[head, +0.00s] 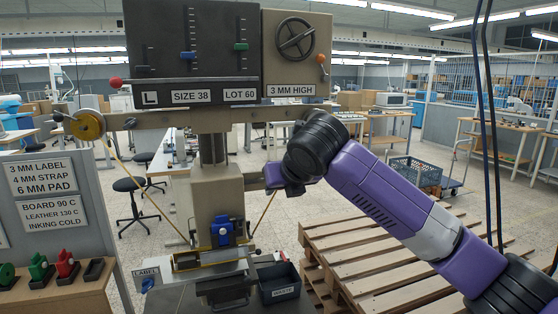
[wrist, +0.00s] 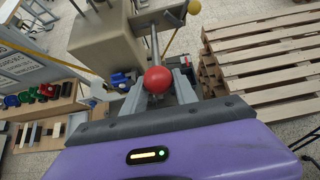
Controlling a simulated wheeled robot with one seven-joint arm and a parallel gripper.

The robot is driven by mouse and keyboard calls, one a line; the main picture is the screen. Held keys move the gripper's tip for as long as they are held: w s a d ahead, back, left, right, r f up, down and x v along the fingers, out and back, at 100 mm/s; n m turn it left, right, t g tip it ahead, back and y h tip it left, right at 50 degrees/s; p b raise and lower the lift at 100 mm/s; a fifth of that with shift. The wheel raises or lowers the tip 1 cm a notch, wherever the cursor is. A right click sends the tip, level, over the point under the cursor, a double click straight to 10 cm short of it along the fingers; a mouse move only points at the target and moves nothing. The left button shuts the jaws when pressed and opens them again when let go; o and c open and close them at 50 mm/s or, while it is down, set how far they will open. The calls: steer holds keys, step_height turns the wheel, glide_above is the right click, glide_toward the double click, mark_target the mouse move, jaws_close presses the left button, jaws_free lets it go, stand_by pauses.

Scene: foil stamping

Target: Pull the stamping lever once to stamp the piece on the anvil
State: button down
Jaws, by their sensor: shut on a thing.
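The stamping lever shows in the wrist view as a metal rod ending in a red ball knob (wrist: 158,80). My gripper (wrist: 160,92) is shut on the lever at its knob, with a grey finger on each side. In the head view my purple gripper body (head: 276,176) is at the right side of the press column, and the knob and fingertips cannot be made out there. The anvil area (head: 212,264) is low at the front of the press, below a blue part (head: 222,234). I cannot clearly tell the piece on it.
The press head (head: 195,55) carries sliders, a handwheel (head: 296,39) and size and lot signs. A black waste bin (head: 280,284) stands right of the anvil. Wooden pallets (head: 365,245) lie at the right. A shelf at the left holds coloured handled tools (head: 66,264).

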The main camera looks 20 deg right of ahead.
steer(key=shift+w+r, duration=0.55)
steer(key=shift+r, duration=0.7)
steer(key=shift+w+r, duration=0.6)
steer(key=shift+r, duration=0.7)
steer(key=shift+w+r, duration=0.55)
steer(key=shift+r, duration=0.7)
steer(key=c, duration=0.9)
jaws_free()
steer(key=shift+f, duration=0.25)
steer(key=shift+s, duration=0.1)
steer(key=b+v, duration=0.2)
steer(key=v, duration=0.5)
steer(key=shift+s+r+b, duration=0.25)
steer(key=shift+s+b, duration=0.05)
